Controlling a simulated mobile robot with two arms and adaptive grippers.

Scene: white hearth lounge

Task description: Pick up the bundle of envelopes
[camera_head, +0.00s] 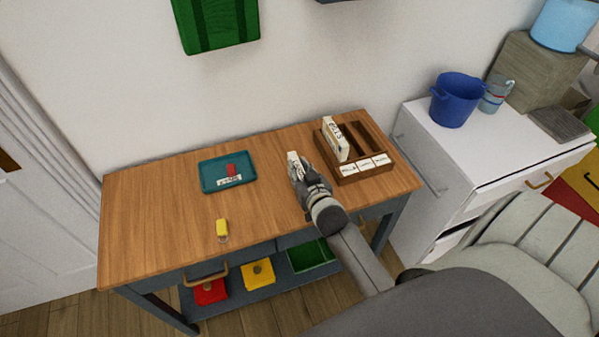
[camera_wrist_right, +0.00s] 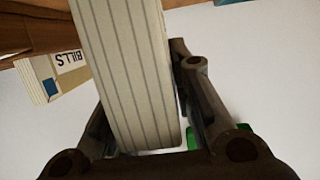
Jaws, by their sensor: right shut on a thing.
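My right gripper (camera_head: 303,174) is above the wooden table (camera_head: 165,235), just left of the wooden sorter. It is shut on a bundle of envelopes (camera_head: 292,157), of which only a small white part shows in the head view. In the wrist view the bundle (camera_wrist_right: 125,75) is pale with grey lines along stacked edges, between the two fingers. Another bundle (camera_head: 335,139), lettered "BILLS" in the wrist view (camera_wrist_right: 58,77), stands upright in the sorter's left compartment. My left gripper is not in view.
The wooden sorter (camera_head: 376,180) has three front labels; its other compartments look empty. A teal tray (camera_head: 208,187) holds a small red item and a labelled strip. A yellow object (camera_head: 222,228) lies near the front edge. A white cabinet (camera_head: 428,135) with a blue bucket (camera_head: 456,101) stands right.

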